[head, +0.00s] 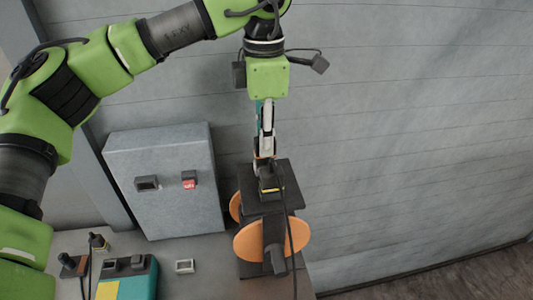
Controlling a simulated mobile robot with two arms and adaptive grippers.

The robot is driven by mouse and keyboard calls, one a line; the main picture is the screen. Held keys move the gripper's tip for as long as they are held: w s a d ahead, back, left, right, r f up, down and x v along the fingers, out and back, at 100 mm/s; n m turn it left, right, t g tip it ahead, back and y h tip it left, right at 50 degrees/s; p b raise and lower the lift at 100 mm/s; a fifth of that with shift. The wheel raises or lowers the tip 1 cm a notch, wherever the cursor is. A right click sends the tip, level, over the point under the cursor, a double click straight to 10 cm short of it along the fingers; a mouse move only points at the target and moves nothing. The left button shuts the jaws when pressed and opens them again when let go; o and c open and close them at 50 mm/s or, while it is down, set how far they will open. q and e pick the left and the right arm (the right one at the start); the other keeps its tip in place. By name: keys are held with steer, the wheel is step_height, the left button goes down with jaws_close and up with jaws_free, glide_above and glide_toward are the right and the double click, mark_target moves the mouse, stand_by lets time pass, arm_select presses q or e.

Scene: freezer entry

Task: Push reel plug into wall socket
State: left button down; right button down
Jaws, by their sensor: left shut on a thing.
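The cable reel (258,241) with orange discs and a black frame stands on the grey bench below my left gripper. My left gripper (266,158) points down and is shut on a dark plug (269,186) with a yellow band, just at the reel's black top plate. I cannot tell whether the plug touches the plate. A black cable (291,240) hangs down in front of the reel. A dark socket (147,184) sits on the front of a grey wall box (160,215), left of the gripper and reel. My right gripper is out of view.
A red switch (189,180) is beside the socket. The bench (205,280) also bears a teal and yellow case (140,285), a small white block (185,266) and dark connectors (98,242) at left. The grey wall at right is clear.

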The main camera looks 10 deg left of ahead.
arm_select(q)
steer(key=shift+r, duration=0.15)
steer(key=shift+r+p, duration=2)
steer(key=shift+r, duration=0.65)
steer(key=shift+r, duration=0.1)
steer(key=shift+r+p, duration=1.5)
steer(key=shift+r, duration=0.45)
steer(key=shift+s+d+f+b, duration=0.1)
steer(key=shift+s+b, duration=0.4)
steer(key=shift+s, duration=0.05)
steer(key=s+d+b, duration=0.2)
steer(key=s+b, duration=0.3)
steer(key=s, duration=0.5)
steer(key=shift+s, duration=0.35)
steer(key=shift+d, duration=0.1)
steer(key=shift+d, duration=0.1)
